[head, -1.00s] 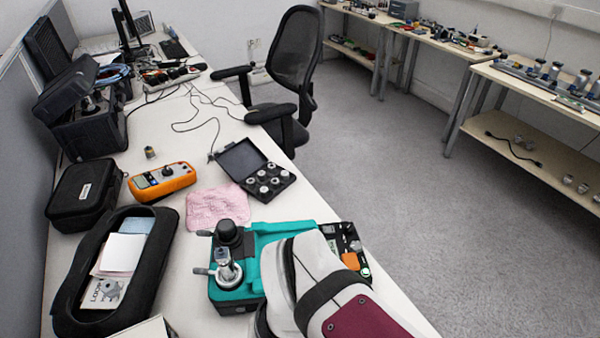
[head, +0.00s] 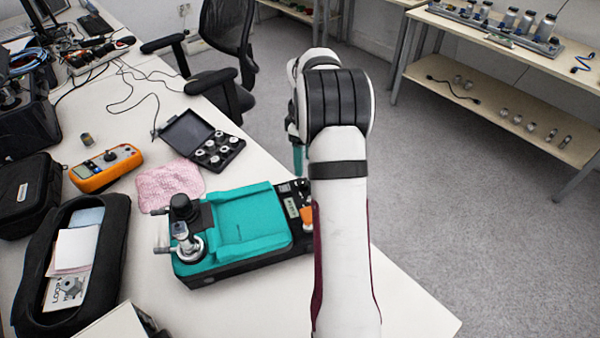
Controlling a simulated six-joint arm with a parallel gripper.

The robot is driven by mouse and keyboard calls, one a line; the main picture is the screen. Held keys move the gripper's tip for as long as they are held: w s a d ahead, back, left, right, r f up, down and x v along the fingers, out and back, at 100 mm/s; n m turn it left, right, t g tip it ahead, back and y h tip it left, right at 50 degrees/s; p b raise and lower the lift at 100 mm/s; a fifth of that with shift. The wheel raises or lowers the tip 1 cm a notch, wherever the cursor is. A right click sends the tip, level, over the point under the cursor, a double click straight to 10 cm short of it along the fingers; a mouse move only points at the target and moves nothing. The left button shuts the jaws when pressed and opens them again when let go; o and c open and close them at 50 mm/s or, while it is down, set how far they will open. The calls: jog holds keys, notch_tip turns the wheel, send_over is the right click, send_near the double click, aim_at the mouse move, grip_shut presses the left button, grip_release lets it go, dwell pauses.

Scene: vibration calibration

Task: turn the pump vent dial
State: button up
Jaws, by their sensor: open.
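The pump (head: 245,225) is a teal and black unit lying on the white bench in the head view. At its left end stand a black round knob (head: 184,207) and a silver round fitting (head: 188,246) with side ports. I cannot tell for sure which of these is the vent dial. My gripper (head: 298,160) hangs beyond the pump's right end, partly hidden behind my arm. Only a teal finger shows, pointing down. It is open, well apart from the knob and fitting, and I see nothing held in it.
A pink cloth (head: 168,185), an orange meter (head: 107,167) and an open black case of small weights (head: 203,140) lie behind the pump. A black tray (head: 110,245) is at its left. An office chair (head: 222,60) stands behind the bench. Bare bench lies in front.

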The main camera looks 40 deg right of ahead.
notch_tip(320, 180, down, 7)
dwell(0.3)
grip_shut()
